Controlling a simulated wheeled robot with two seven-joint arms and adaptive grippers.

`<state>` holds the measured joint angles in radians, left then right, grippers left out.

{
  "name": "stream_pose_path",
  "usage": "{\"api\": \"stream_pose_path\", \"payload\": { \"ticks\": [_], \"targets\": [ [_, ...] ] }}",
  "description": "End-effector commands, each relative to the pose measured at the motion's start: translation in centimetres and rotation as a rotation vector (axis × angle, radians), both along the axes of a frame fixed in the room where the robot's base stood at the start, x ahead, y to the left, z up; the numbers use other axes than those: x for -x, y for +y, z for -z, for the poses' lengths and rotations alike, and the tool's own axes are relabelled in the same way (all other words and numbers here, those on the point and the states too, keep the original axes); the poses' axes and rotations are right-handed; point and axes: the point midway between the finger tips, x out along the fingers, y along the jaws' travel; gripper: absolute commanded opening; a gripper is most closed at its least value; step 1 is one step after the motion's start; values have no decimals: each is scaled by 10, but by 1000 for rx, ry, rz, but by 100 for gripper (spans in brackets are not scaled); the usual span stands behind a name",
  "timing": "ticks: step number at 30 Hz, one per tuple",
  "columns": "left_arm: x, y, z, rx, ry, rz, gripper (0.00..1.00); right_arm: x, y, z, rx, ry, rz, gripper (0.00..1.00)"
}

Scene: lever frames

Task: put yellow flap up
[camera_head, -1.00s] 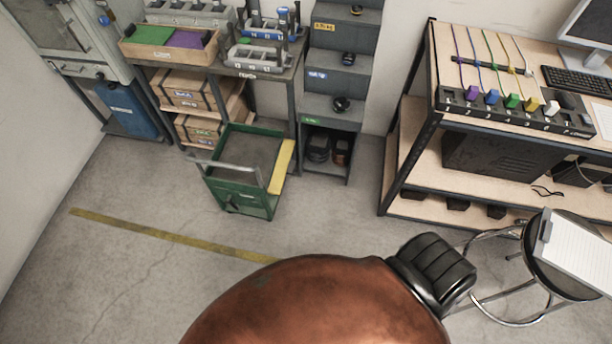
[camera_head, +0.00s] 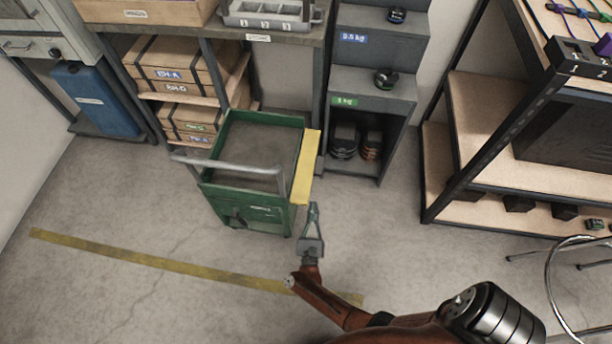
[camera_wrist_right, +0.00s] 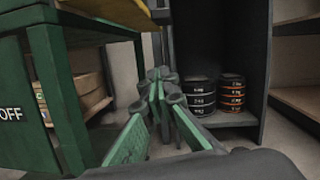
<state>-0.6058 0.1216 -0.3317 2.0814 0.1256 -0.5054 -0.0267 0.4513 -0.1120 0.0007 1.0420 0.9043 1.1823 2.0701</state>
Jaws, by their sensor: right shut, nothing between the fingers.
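The green cart (camera_head: 262,213) stands on the floor with a grey tray top and a grey push handle. The yellow flap (camera_head: 306,167) is a long narrow panel along the cart's right side; its exact tilt is hard to tell. In the right wrist view its edge (camera_wrist_right: 98,8) shows at the top left, above the fingers. My right gripper (camera_head: 313,210) is shut and empty, just off the flap's near right end. In the wrist view its green-padded fingers (camera_wrist_right: 160,78) point past the cart's side, below the flap. My left gripper is out of view.
A grey stepped cabinet (camera_head: 375,97) with stacked weights (camera_head: 345,140) inside stands behind and right of the cart. A shelf with wooden boxes (camera_head: 185,60) is behind it. Open floor and a yellow floor line (camera_head: 150,262) lie in front.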

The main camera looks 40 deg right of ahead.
Motion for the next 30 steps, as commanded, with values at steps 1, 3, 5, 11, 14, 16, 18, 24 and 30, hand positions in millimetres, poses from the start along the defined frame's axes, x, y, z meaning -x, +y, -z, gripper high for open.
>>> {"api": "stream_pose_path", "payload": {
  "ticks": [1, 3, 5, 11, 14, 16, 18, 24, 30],
  "targets": [
    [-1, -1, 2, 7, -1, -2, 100, 1, -1, 10, -41, -46, 22, 0],
    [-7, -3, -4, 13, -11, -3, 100, 0, -3, 8, -85, -108, 44, 0],
    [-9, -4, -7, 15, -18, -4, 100, 0, -5, 6, -107, -138, 54, 0],
    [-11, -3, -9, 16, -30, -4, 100, -12, -21, -4, -118, -162, 61, 0],
    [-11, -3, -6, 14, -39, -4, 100, -24, -35, -8, -118, -161, 61, 0],
    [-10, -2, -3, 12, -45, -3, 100, -33, -46, -11, -117, -159, 60, 0],
    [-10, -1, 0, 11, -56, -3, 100, -43, -56, -14, -115, -158, 59, 0],
    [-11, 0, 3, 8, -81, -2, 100, -63, -81, -27, -119, -157, 59, 0],
    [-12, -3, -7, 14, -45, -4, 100, -61, -81, -55, -118, -158, 59, 0]
  ]
}}
